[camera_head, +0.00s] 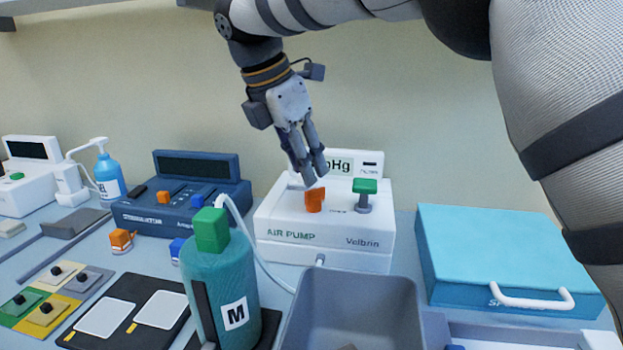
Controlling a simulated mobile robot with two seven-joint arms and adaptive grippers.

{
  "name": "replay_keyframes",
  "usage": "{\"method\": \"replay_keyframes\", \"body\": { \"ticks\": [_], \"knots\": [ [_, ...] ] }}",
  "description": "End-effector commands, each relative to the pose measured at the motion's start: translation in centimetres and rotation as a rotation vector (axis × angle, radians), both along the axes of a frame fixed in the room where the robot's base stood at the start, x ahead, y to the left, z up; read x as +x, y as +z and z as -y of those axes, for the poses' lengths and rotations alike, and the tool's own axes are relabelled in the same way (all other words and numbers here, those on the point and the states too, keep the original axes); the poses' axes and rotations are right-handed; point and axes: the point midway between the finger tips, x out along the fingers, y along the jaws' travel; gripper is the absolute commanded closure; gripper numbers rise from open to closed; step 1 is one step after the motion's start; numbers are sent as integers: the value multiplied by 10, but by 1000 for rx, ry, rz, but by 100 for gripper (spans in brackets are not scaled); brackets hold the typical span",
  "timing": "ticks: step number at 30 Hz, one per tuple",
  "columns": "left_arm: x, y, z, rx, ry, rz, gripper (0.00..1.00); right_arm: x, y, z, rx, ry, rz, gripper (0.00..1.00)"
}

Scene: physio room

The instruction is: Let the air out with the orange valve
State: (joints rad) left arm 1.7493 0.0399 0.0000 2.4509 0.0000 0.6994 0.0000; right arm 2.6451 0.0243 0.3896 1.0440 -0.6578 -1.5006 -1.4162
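The white air pump (330,225) stands at the back middle of the table, with a tube running from it toward the teal cuff. The orange valve (314,200) sits on its top face, left of a green-topped knob (364,190). My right gripper (309,177) points down just above the orange valve. Its fingers are close together, and I cannot tell whether they touch the valve or hold anything. The fingers hide part of the pump's display, where "Hg" can be read. The teal cuff (225,290), marked M, stands upright in front. My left gripper is not in view.
A grey bin (350,290) stands in front of the pump. A turquoise case (500,250) with a white handle is at right. A dark blue stimulator (180,205), a blue pump bottle (108,175) and several coloured pads (45,312) are at left.

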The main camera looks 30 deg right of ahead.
Motion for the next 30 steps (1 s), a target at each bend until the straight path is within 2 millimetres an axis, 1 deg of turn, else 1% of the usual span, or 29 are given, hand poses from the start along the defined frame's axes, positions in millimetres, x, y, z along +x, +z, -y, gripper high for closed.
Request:
{"method": "replay_keyframes", "body": {
  "ticks": [3, 6, 10, 17, 18, 21, 30],
  "knots": [
    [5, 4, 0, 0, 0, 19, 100, 1, -21, 10, 0, 0, 2, 72],
    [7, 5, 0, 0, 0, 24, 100, 3, -35, 15, 2, -1, 2, 72],
    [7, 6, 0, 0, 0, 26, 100, 4, -44, 18, 0, 1, 2, 72],
    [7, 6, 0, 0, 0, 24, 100, 4, -46, 18, 0, 0, 1, 72],
    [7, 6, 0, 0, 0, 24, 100, 4, -46, 18, 0, 0, 1, 81],
    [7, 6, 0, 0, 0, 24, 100, 4, -45, 18, 0, -1, 1, 100],
    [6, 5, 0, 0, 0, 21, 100, 5, -46, 18, 0, -25, 0, 100]
  ]
}}
